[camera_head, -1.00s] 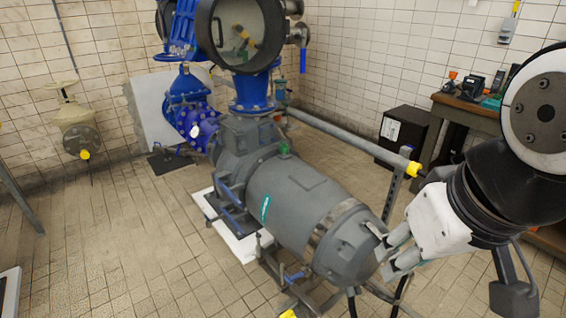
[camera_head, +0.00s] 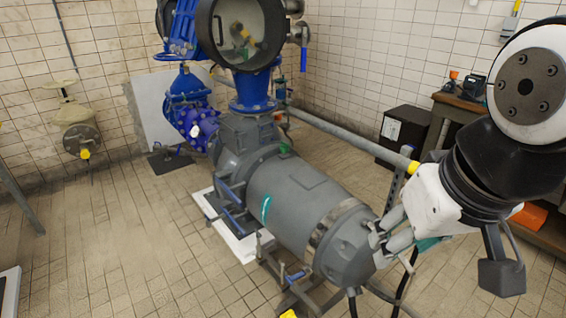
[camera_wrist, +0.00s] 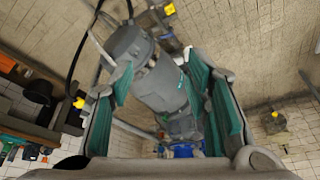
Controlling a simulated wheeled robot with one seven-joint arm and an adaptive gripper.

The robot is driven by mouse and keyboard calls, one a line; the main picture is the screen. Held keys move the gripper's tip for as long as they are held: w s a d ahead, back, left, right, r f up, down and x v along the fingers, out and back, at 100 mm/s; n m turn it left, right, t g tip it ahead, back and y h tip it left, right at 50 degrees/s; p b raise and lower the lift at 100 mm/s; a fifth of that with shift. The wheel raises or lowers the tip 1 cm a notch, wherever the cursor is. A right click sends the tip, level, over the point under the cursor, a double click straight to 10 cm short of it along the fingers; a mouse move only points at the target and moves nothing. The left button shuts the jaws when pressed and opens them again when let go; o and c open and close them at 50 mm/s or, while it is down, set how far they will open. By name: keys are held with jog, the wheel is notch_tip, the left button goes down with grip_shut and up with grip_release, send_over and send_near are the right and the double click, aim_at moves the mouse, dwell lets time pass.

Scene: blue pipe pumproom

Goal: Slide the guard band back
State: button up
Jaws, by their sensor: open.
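The guard band (camera_head: 330,222) is a metallic strip around the near end of the grey motor (camera_head: 292,200). My gripper (camera_head: 383,242) is open and empty at the right of the motor's near end. In the head view its fingers overlap the motor's end edge, and I cannot tell whether they touch it. In the wrist view the motor (camera_wrist: 160,82) lies beyond and between the teal finger pads of my gripper (camera_wrist: 166,88). The band is hard to make out there.
A grey pipe rail (camera_head: 345,135) with a yellow end runs behind the motor. A wooden workbench (camera_head: 460,103) and a black cabinet (camera_head: 402,135) stand at the right. Blue valves (camera_head: 188,105) stand at the back. The tiled floor at the left is mostly clear.

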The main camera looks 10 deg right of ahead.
jog(key=w+d+f+m+b, duration=0.1)
jog(key=w+f+m+b, duration=0.15)
jog(key=w, duration=0.55)
jog(key=w+f+m+b, duration=0.1)
jog(key=w+b, duration=0.2)
jog(key=w, duration=0.4)
jog(key=m+g+y+b, duration=0.1)
jog(key=m+g+b, duration=0.1)
jog(key=m+b, duration=1.1)
send_over(321, 225)
jog(key=s+b, duration=0.2)
jog(key=s, duration=0.1)
notch_tip(321, 225, down, 37)
jog(key=n, duration=0.2)
jog(key=b+x, duration=0.1)
jog(key=x, duration=0.3)
jog(key=b+x, duration=0.1)
jog(key=x, duration=0.4)
jog(key=b+x, duration=0.1)
jog(key=x, duration=0.3)
jog(key=shift+w+d+f, duration=0.15)
jog(key=shift+d+f, duration=0.1)
jog(key=shift+d, duration=0.1)
grip_shut()
